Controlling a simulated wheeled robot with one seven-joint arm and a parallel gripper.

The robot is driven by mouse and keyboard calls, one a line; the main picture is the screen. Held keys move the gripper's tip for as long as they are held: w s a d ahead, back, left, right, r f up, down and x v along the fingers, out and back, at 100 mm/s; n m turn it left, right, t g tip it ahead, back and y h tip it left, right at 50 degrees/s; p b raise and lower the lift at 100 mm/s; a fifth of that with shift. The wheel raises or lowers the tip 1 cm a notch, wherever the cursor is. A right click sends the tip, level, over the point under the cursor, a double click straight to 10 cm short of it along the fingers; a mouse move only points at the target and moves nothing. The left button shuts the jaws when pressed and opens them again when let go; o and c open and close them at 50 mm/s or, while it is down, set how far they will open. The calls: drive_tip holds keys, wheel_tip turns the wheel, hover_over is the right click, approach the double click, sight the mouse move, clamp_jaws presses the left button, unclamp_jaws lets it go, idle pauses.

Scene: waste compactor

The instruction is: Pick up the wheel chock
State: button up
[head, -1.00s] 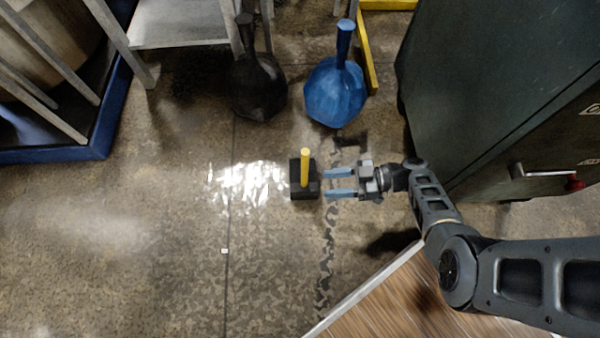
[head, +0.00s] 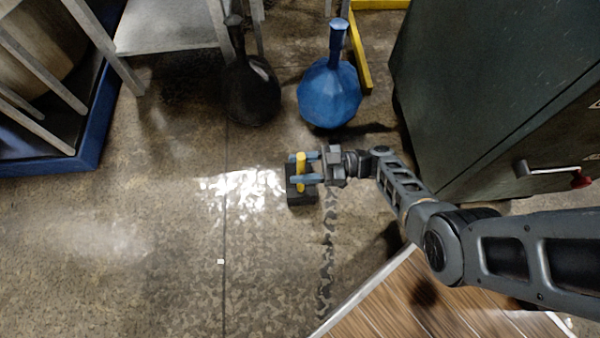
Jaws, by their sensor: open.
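The wheel chock (head: 300,195) is a dark block with an upright yellow handle (head: 300,172). It sits on the floor left of my arm in the head view. My gripper (head: 304,168) is open, with its two blue-grey fingers reaching left, one on each side of the yellow handle. The fingers and handle overlap in this view, and I cannot tell whether either finger touches it. Part of the block is hidden under the fingers.
A blue faceted vase-like vessel (head: 329,95) and a black one (head: 250,90) stand just behind the chock. A dark green cabinet (head: 480,95) with a handle is at the right. A grey-legged table (head: 170,35) is at the back left. The floor in front and left is clear.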

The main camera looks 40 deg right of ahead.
clamp_jaws()
idle(0.5)
idle(0.8)
drive_tip(key=shift+r, duration=0.15)
